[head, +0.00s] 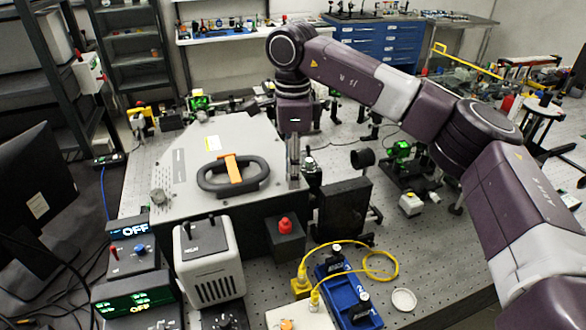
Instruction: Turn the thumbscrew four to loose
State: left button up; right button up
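The grey spectrometer housing (215,145) stands on the bench at left centre, with a black loop handle and orange latch (233,168) on its lid. A round metal screw head (158,197) shows at the lid's front left corner. I cannot make out which thumbscrew is number four. My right arm reaches in from the right, and its wrist points down at the lid's right edge. My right gripper (293,165) is small and mostly end-on there, at or just above that edge. Whether its fingers are open or touch a screw cannot be told. My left gripper is not in view.
Control boxes reading OFF (135,230) and a pale power unit (208,262) stand in front. A red-knobbed black box (286,240), a blue tray (345,290) and a yellow cable (380,268) lie to the right. Optics crowd the bench behind; the front right bench surface is mostly clear.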

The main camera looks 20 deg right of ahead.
jog(key=shift+r, duration=0.1)
notch_tip(320, 180, up, 12)
dwell(0.6)
